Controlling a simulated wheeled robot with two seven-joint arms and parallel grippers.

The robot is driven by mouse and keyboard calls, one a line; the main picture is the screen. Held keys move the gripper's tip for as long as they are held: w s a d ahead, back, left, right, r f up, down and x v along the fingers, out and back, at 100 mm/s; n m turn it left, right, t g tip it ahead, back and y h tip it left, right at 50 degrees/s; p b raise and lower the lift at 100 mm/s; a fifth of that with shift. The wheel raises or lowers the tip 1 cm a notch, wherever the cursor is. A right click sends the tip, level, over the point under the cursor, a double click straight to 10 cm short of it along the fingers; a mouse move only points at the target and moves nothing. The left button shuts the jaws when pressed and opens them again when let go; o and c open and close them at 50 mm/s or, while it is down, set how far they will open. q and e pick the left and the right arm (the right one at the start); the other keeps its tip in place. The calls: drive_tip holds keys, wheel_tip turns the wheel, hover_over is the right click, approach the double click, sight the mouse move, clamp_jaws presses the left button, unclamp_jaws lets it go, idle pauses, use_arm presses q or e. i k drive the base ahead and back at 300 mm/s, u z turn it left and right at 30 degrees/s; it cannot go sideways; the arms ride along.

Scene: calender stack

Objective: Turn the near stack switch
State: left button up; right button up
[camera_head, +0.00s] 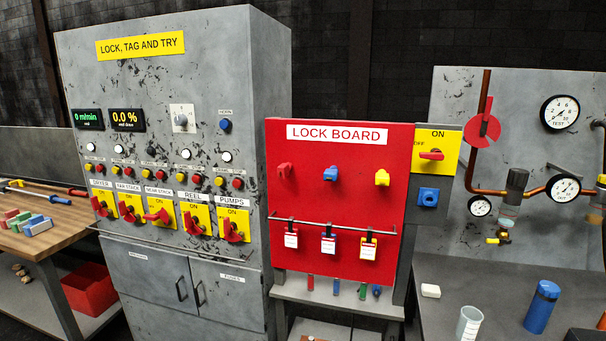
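The near stack switch (158,216) is a red rotary handle on a yellow plate, third from the left in the row on the grey cabinet (140,262). A white label reading NEAR STACK (158,190) sits above it. Its handle lies close to horizontal, while the handles of the dryer switch (101,206), far stack switch (129,211), reel switch (194,222) and pumps switch (233,229) stand more steeply. Neither of my grippers is in view, and nothing covers the switch.
A red lock board (337,200) with locks and tags stands right of the cabinet. A wooden bench (60,235) with coloured blocks is at the left. A grey bench (490,285) with a blue cylinder (541,306) and pipes is at the right. The space before the switches looks clear.

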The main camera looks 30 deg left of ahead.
sight(163, 215)
drive_tip(key=u, duration=2)
drive_tip(key=i, duration=0.85)
drive_tip(key=z, duration=0.5)
drive_tip(key=i, duration=1.05)
drive_tip(key=z, duration=0.3)
